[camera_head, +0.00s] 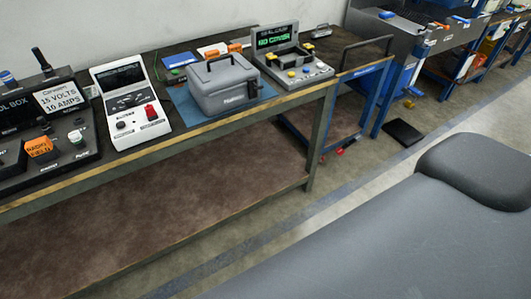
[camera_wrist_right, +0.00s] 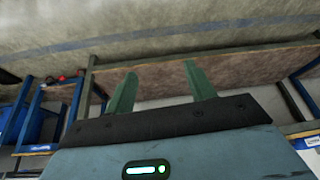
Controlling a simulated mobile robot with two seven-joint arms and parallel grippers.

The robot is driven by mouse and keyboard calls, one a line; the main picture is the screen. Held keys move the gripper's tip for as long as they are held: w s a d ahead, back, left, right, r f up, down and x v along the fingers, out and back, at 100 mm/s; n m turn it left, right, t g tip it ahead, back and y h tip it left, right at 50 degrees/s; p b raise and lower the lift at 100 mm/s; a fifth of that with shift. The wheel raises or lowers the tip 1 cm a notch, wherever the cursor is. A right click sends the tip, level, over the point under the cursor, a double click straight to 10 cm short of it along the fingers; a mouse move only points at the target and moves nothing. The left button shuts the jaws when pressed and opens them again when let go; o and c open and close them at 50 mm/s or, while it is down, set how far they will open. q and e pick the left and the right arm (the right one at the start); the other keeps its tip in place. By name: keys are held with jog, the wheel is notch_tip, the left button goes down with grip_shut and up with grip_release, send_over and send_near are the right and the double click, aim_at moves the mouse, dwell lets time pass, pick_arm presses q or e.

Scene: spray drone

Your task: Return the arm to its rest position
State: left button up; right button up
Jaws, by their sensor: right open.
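My right gripper (camera_wrist_right: 160,70) shows in the right wrist view. Its two green fingers are spread apart with nothing between them. Beyond the fingers I see the workbench's brown lower shelf (camera_wrist_right: 235,73) and the concrete floor (camera_wrist_right: 170,25). The fingers appear clear of them, and the wrist view looks turned over, with the floor at the top. Neither gripper can be made out in the head view, and my left gripper is in no view.
In the head view a workbench (camera_head: 200,148) carries a grey case (camera_head: 224,88), a white control box (camera_head: 131,105), a grey console with a green display (camera_head: 290,62) and a black control box (camera_head: 45,130). A blue-framed cart (camera_head: 352,95) stands beyond. A floor strip (camera_head: 330,205) beside the bench is clear.

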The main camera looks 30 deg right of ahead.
jog(key=shift+w+a+f+t+y, duration=0.2)
jog(key=shift+w+f+t, duration=0.1)
jog(key=shift+f+t, duration=0.3)
jog(key=shift+w+a+f+t+y, duration=0.1)
jog(key=shift+w+a+f+t, duration=0.3)
jog(key=shift+t, duration=0.35)
jog(key=shift+w+a+f+t+y, duration=0.1)
jog(key=shift+w+f+t, duration=0.1)
jog(key=shift+f+t, duration=0.4)
jog(key=shift+r, duration=0.1)
dwell(0.8)
